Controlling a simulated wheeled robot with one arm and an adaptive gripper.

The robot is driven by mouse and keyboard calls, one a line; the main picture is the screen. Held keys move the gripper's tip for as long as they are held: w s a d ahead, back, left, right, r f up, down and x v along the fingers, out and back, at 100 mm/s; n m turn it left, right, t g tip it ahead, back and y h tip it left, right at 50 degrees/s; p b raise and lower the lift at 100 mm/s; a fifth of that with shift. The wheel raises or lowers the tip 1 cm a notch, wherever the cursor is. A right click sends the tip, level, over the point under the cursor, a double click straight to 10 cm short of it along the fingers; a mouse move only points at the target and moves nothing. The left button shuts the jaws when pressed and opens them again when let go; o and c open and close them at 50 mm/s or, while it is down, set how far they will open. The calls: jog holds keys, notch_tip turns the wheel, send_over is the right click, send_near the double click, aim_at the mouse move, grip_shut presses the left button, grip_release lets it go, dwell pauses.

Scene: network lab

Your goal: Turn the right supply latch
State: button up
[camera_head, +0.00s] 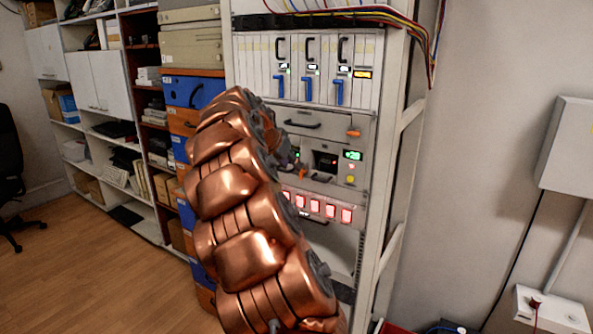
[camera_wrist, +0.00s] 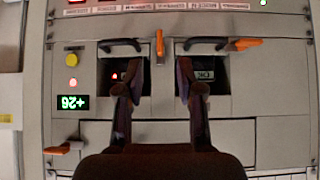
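The wrist view looks upside down, with its display digits inverted. An orange latch (camera_wrist: 159,42) stands vertical between the two dark supply bays; it seems to be the right supply's latch. Another orange latch (camera_wrist: 244,43) lies nearly horizontal beside the other bay's black handle (camera_wrist: 207,43). My gripper (camera_wrist: 160,75) is open and empty, its fingers apart in front of the bays, with the vertical latch between and beyond the tips. No contact shows. In the head view my copper arm hides most of the left supply and the gripper; an orange part (camera_head: 303,172) shows near the right bay.
The rack drawer (camera_head: 300,124) has its own orange latch (camera_head: 354,133). A green display (camera_head: 352,155) and red and yellow buttons sit right of the bays. Lit red switches (camera_head: 330,211) are below, blue-levered modules (camera_head: 308,90) above. Loose cables (camera_head: 425,40) hang at the rack's upper right.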

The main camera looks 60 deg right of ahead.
jog(key=v, duration=0.4)
jog(key=shift+a+r, duration=0.15)
dwell(0.7)
jog(key=s+a+f+n+y, duration=0.2)
jog(key=s+a+f+n, duration=0.15)
jog(key=a, duration=0.75)
jog(key=s+a+f+n+y, duration=0.2)
jog(key=s+a+f+n, duration=0.15)
jog(key=a, duration=0.75)
jog(key=s+a+f+n+y, duration=0.2)
jog(key=s+a+f, duration=0.25)
jog(key=a, duration=0.65)
jog(key=s+a+f+n+g+y, duration=0.1)
jog(key=s+a+f+n, duration=0.3)
jog(key=s+a, duration=0.3)
jog(key=s+a+f+n+g+y, duration=0.1)
jog(key=s+a+f+n+y, duration=0.1)
jog(key=s+a+f+n, duration=0.2)
jog(key=s+a+f, duration=0.1)
jog(key=s+a, duration=0.2)
jog(key=a, duration=0.1)
jog(key=shift+s, duration=0.25)
